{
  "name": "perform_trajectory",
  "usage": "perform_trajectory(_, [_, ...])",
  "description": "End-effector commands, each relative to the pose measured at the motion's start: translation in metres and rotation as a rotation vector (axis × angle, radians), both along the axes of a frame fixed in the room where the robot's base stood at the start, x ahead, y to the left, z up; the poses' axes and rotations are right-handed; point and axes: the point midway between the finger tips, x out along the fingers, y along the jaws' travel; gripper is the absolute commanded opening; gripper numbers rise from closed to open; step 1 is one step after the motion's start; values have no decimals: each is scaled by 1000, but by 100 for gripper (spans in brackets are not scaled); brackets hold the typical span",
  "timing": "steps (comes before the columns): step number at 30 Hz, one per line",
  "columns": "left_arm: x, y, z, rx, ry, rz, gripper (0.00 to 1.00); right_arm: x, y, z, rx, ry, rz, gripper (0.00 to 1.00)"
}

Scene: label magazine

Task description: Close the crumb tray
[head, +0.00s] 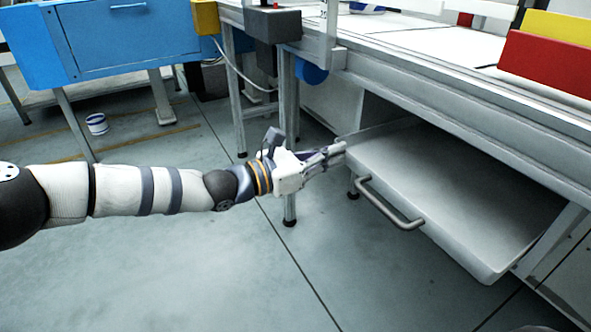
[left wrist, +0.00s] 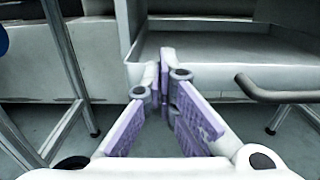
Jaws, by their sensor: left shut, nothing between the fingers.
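The crumb tray (head: 455,190) is a shallow grey metal tray under the workbench, and it sticks out toward me. Its bar handle (head: 390,207) is on the front wall. My left gripper (head: 338,152) is shut and empty, at the tray's front left corner. In the left wrist view the fingertips (left wrist: 165,60) meet in front of the tray's front wall (left wrist: 215,78), near its left end. The handle (left wrist: 275,92) is to the right of the fingers, apart from them. I cannot tell whether the fingertips touch the tray. My right gripper is not in view.
The workbench (head: 440,80) overhangs the tray, with a table leg (head: 288,150) just left of it. Red (head: 548,62) and yellow bins stand on top. The front floor is clear.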

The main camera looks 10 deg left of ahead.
Motion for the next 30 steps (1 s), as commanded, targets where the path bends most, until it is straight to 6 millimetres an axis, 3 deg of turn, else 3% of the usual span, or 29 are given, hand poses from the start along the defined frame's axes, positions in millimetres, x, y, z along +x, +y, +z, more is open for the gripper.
perform_trajectory(1, [7,-10,-10,0,5,-2,0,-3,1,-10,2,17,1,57])
perform_trajectory(4, [22,-30,-13,1,6,-1,0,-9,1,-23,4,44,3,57])
perform_trajectory(13, [52,-71,-8,2,1,-1,0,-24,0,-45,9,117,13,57])
perform_trajectory(30, [59,-81,1,-2,-3,1,0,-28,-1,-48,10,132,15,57])
